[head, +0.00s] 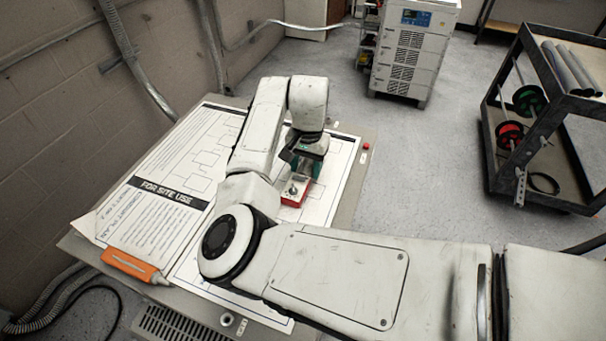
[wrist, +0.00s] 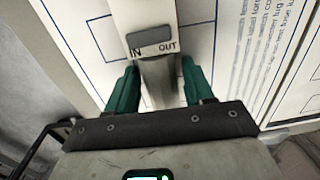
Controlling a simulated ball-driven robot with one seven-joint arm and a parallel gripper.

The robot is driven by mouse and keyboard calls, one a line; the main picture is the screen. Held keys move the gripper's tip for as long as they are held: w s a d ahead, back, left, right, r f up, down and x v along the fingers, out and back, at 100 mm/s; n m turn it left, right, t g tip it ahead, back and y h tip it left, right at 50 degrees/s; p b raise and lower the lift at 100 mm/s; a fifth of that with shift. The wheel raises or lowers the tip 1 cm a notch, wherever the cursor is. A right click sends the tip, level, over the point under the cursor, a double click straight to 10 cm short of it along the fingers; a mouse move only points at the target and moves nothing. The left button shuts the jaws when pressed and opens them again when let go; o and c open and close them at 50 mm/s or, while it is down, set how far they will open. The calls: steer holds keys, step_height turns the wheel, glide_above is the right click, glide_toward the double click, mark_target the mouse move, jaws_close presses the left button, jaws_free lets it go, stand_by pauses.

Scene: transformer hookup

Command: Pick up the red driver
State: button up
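The red driver (head: 294,191) lies on the plan sheet on the bench, a small red box with a pale top and a dark round part. My gripper (head: 304,166) is right at it, pointing down, and hides its far end. In the wrist view a pale case marked IN and OUT (wrist: 154,50) lies between and beyond the fingertips; I see no red on it there. The green fingers of my gripper (wrist: 160,82) are well apart, one to each side. I see no clear sign of them pressing on the case.
An orange case (head: 134,265) lies at the bench's near left corner. A red button (head: 366,146) is at the bench's right edge. A white cabinet (head: 412,50) and a dark cart (head: 530,150) with spools stand beyond. A wall is close on the left.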

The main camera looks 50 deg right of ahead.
mark_target(305, 164)
steer(key=c, duration=0.9)
steer(key=shift+r, duration=0.1)
jaws_close()
steer(key=shift+r, duration=0.1)
steer(key=shift+r, duration=0.3)
step_height(305, 164, up, 2)
steer(key=shift+r+b, duration=0.1)
steer(key=shift+b, duration=0.4)
steer(key=s+a+r, duration=0.4)
steer(key=s+r, duration=0.6)
steer(key=s, duration=0.3)
steer(key=shift+s, duration=0.2)
